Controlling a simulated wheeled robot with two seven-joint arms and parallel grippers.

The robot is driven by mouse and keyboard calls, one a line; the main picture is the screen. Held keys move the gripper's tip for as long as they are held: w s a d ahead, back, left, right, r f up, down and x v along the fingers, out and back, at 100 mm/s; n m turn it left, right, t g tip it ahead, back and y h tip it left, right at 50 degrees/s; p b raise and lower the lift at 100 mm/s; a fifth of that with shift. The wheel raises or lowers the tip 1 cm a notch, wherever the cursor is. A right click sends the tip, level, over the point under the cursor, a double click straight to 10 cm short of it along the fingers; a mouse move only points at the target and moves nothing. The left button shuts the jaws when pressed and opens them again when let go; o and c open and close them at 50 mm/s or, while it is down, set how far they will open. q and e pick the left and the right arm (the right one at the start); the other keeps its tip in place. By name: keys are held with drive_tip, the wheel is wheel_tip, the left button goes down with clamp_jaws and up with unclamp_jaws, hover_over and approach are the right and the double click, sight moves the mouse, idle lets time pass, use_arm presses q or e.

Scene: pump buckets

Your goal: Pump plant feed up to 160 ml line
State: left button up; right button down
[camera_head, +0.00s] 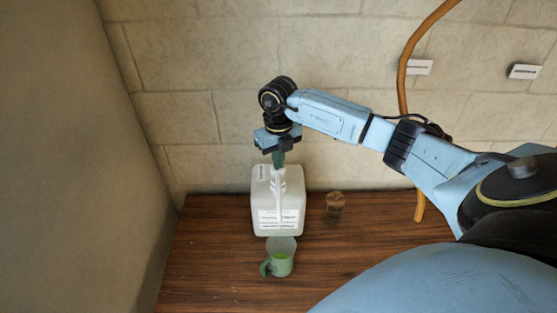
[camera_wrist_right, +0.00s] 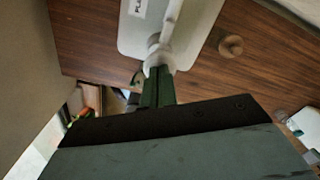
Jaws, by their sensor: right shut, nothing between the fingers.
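A white square container with a pump top (camera_head: 279,212) and printed labels stands on the wooden table near the wall. Its white pump head and spout (camera_head: 278,182) point toward the front. A clear measuring cup with a green handle (camera_head: 281,257) stands in front of it under the spout, with green liquid inside. The line marks on the cup are too small to read. My right gripper (camera_head: 278,158) is shut and empty, pointing down on the pump head. In the right wrist view the closed fingers (camera_wrist_right: 157,88) meet the white pump top (camera_wrist_right: 157,60). My left gripper is out of view.
A small brown pot-like object (camera_head: 334,202) stands right of the container. A brown hose (camera_head: 403,90) hangs down the wall at the right. Wall labels (camera_head: 524,71) are at the upper right. The wooden table (camera_head: 210,270) is clear left of the cup.

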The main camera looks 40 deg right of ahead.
drive_tip(key=shift+r+p, duration=1.6)
drive_tip(key=shift+r, duration=0.75)
drive_tip(key=shift+f, duration=0.1)
drive_tip(key=shift+s+f+b, duration=0.1)
drive_tip(key=shift+f+b, duration=1.75)
drive_tip(key=shift+f, duration=0.65)
drive_tip(key=shift+r+p, duration=1.85)
drive_tip(key=shift+r, duration=0.75)
drive_tip(key=shift+f, duration=0.1)
